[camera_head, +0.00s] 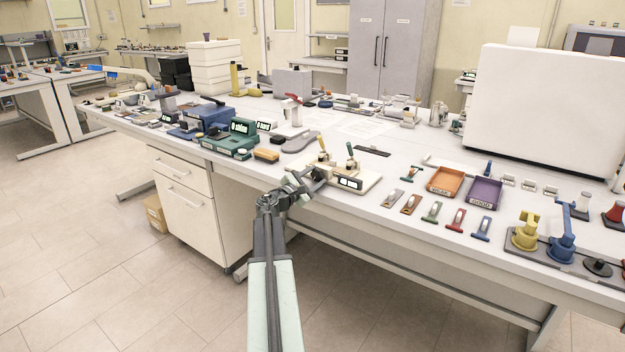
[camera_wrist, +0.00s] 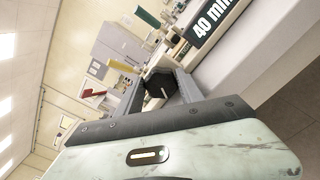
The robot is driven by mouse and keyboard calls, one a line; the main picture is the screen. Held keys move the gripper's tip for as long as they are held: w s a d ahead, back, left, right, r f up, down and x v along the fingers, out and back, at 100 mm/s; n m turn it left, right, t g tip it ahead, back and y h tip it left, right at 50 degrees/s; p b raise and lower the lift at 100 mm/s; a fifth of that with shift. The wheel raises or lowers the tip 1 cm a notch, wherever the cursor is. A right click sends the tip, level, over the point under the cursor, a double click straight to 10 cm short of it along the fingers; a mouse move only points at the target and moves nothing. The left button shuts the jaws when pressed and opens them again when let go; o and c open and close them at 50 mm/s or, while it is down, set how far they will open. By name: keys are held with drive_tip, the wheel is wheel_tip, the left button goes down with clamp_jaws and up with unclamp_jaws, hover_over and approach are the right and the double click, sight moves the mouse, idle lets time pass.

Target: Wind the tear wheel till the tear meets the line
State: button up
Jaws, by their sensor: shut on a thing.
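The cream tear tester (camera_head: 367,181) stands at the table's front edge, with two upright levers, one green-handled and one yellow-handled, and a dark display (camera_head: 348,183). In the wrist view the display (camera_wrist: 212,20) reads "40 mm" in part, tilted. My gripper (camera_head: 312,180) reaches the tester's left front side. In the wrist view my gripper (camera_wrist: 160,90) has its two fingers shut on a dark, faceted knob, the tear wheel (camera_wrist: 158,86). The wheel is hard to make out in the head view. The tear and the line cannot be made out in either view.
Right of the tester lie an orange tray (camera_head: 446,181), a purple tray (camera_head: 484,193) and several small coloured pieces. A green device (camera_head: 228,140) and an orange-brown block (camera_head: 267,155) stand to the left. A large white box (camera_head: 545,110) stands behind right.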

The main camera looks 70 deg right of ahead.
drive_tip(key=shift+w, duration=0.35)
drive_tip(key=o, duration=1.4)
drive_tip(key=shift+s+f, duration=0.1)
drive_tip(key=shift+s, duration=0.05)
drive_tip(key=shift+a, duration=0.1)
drive_tip(key=v, duration=0.7)
drive_tip(key=shift+a, duration=0.35)
